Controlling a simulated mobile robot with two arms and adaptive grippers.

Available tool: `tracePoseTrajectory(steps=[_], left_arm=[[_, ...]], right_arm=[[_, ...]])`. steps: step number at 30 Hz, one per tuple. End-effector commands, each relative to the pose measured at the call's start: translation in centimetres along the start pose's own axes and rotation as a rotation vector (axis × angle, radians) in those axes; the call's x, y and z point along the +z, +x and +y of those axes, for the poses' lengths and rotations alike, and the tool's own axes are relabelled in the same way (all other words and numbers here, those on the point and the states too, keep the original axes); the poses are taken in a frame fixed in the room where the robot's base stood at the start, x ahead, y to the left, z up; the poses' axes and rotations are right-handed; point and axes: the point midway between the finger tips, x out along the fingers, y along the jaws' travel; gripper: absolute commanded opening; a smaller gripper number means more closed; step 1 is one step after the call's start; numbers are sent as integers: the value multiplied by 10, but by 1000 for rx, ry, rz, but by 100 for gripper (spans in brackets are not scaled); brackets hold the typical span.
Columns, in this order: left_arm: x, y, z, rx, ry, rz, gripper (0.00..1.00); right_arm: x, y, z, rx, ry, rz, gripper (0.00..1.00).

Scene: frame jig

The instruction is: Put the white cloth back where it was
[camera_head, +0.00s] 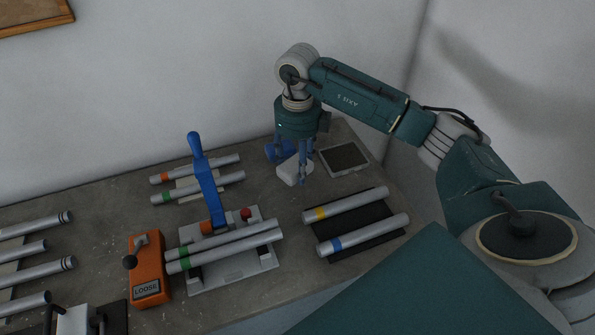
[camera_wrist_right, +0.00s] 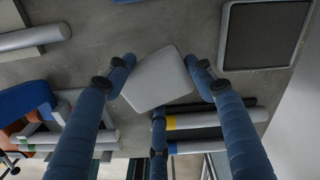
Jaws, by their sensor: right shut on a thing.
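The white cloth (camera_head: 290,172) is a small folded pad near the back right of the workbench. My right gripper (camera_head: 297,170) points down over it, with its blue fingers shut on it. In the right wrist view the cloth (camera_wrist_right: 158,80) sits between the two fingertips (camera_wrist_right: 163,87), tilted. I cannot tell whether its underside touches the bench. A shallow dark tray with a pale rim (camera_head: 325,173) is just right of the cloth, apart from it; it also shows in the right wrist view (camera_wrist_right: 224,40). My left gripper is not in view.
A dark mat (camera_head: 362,222) with yellow- and blue-banded tubes lies in front. A jig with a blue lever (camera_head: 208,185) and green-banded tubes stands centre left, beside an orange box labelled LOOSE (camera_head: 150,270). More tubes (camera_head: 35,270) lie far left. Walls close off the back and right.

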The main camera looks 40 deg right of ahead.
Motion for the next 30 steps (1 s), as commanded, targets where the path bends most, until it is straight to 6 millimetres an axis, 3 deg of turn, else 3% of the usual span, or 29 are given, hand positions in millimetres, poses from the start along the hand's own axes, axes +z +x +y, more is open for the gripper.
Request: tracePoseTrajectory(steps=[9,21,22,24,30], left_arm=[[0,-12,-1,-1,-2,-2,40],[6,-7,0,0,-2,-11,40],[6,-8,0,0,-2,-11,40],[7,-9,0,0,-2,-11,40],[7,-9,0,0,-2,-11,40]], right_arm=[[-1,40,0,0,1,2,30],[-1,48,0,0,0,1,30],[0,46,0,0,0,1,60],[-1,45,0,0,0,1,73],[-1,45,0,0,0,1,73]])
